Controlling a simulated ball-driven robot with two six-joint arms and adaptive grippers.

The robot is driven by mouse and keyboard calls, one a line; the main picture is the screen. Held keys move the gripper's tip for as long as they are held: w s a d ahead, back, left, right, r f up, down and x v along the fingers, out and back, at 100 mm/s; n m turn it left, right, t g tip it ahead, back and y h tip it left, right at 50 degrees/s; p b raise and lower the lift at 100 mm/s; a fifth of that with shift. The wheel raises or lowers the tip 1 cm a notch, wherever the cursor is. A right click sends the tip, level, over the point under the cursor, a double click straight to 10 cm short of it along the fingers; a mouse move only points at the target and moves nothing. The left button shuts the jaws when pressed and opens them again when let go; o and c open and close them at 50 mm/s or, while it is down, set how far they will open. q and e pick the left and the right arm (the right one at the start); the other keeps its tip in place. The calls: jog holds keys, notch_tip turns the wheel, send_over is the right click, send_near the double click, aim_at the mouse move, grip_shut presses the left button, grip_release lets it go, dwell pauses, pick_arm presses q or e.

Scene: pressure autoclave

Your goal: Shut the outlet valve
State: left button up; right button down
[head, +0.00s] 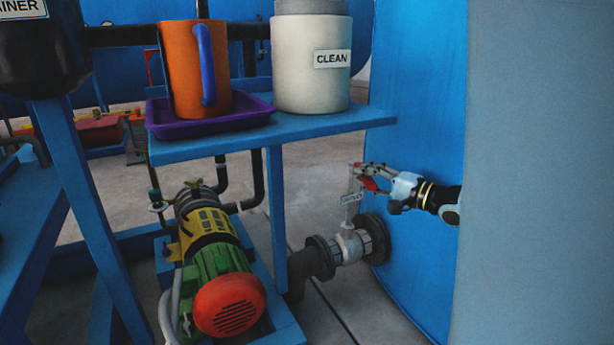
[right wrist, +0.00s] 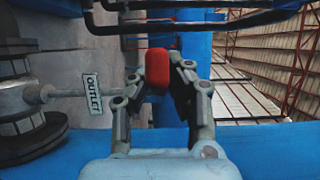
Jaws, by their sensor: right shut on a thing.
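The outlet valve (head: 349,245) is a grey flanged valve on a pipe low at the blue vessel wall. Its stem rises upright with a white OUTLET tag (head: 351,198), and the tag also shows in the right wrist view (right wrist: 92,95). A red handle grip (right wrist: 158,62) is at the end of the lever. My right gripper (head: 366,176) comes in from the right above the valve and its fingers are shut on the red grip; the right wrist view shows the grip between the fingertips. The fingers hide part of the grip. My left gripper is not in view.
A blue table (head: 320,124) above and left of the valve bears a white CLEAN container (head: 312,75) and an orange mug (head: 184,70) on a purple tray (head: 208,125). A green and yellow pump with a red cover (head: 229,305) stands left. The blue vessel wall (head: 415,130) is close to the gripper.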

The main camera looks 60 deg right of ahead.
jog(key=shift+w+d+r, duration=0.1)
jog(key=shift+d+r, duration=0.05)
jog(key=shift+d, duration=0.05)
jog(key=c, duration=1.3)
grip_release()
jog(key=shift+a, duration=0.1)
jog(key=s, duration=0.2)
jog(key=s+a, duration=0.1)
jog(key=s, duration=0.4)
jog(key=shift+a+f, duration=0.15)
jog(key=shift+f, duration=0.1)
